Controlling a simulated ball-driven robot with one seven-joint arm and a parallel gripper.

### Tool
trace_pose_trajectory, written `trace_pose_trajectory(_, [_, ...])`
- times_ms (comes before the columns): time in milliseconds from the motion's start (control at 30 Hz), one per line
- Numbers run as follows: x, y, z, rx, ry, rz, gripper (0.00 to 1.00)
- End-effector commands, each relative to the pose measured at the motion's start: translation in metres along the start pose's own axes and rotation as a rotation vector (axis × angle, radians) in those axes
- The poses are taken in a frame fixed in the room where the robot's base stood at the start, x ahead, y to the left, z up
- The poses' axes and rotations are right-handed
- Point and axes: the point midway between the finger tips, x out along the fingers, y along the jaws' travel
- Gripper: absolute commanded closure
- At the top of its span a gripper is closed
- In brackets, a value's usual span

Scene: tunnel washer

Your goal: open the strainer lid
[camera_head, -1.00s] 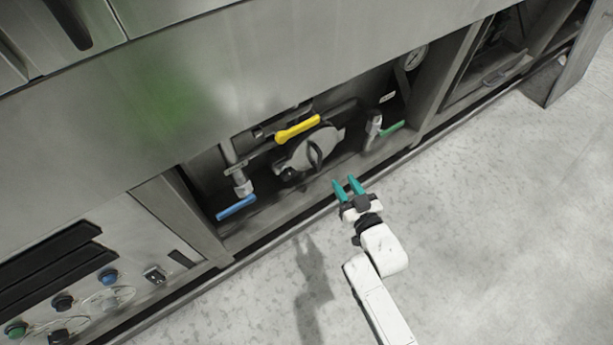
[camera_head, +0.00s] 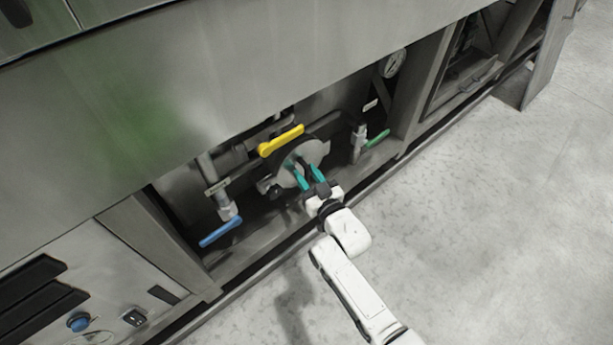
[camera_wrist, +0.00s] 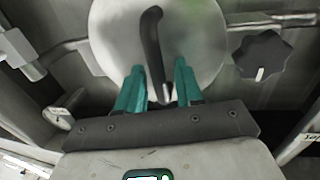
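The strainer lid (camera_head: 312,153) is a round grey metal disc in the recess below the machine's panel; it fills the upper middle of the wrist view (camera_wrist: 205,40). A dark curved handle (camera_wrist: 152,42) stands on its face. My gripper (camera_head: 307,172) is in front of the lid. Its two teal fingers (camera_wrist: 160,72) are apart, with the lower end of the handle showing between them. I cannot tell whether the fingers touch the handle. A dark lobed knob (camera_wrist: 263,57) sits beside the lid, to the right in the wrist view.
A yellow lever (camera_head: 281,139) lies just above the lid. A blue-handled valve (camera_head: 220,234) is at left and a green-handled valve (camera_head: 377,140) at right. A pressure gauge (camera_head: 394,63) is at upper right. The floor (camera_head: 480,220) is clear at right.

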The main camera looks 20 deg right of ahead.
Motion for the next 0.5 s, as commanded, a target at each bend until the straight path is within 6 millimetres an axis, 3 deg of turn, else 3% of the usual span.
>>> trace_pose_trajectory(367, [0.0060, 0.0002, -0.0003, 0.001, -0.001, 0.001, 0.64])
trace_pose_trajectory(500, [0.0059, 0.0002, -0.0003, 0.001, -0.001, 0.001, 0.76])
